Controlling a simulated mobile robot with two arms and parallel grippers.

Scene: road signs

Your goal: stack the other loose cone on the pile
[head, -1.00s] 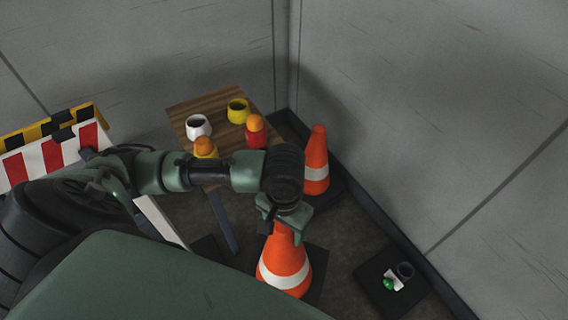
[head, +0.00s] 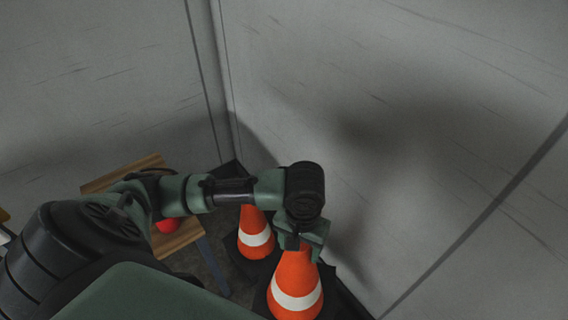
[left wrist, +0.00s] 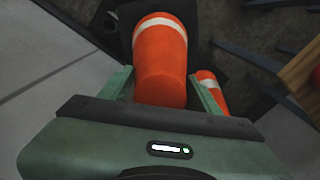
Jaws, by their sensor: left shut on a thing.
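An orange cone with a white band (head: 296,285) is in the lower middle of the head view. My left gripper (head: 302,243) is shut on its top from above. In the left wrist view the held cone (left wrist: 160,62) stands between my two fingers (left wrist: 162,88). I cannot tell whether its base touches the floor. A second orange cone (head: 256,236) stands just behind and left of it, its top hidden by my arm. It also shows beside the right finger in the left wrist view (left wrist: 211,88). My right gripper is not in view.
A wooden table (head: 125,172) is at the left with a red thing (head: 166,226) on it, mostly behind my arm. Grey walls (head: 420,130) meet in a corner behind the cones. The right wall is close to the held cone.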

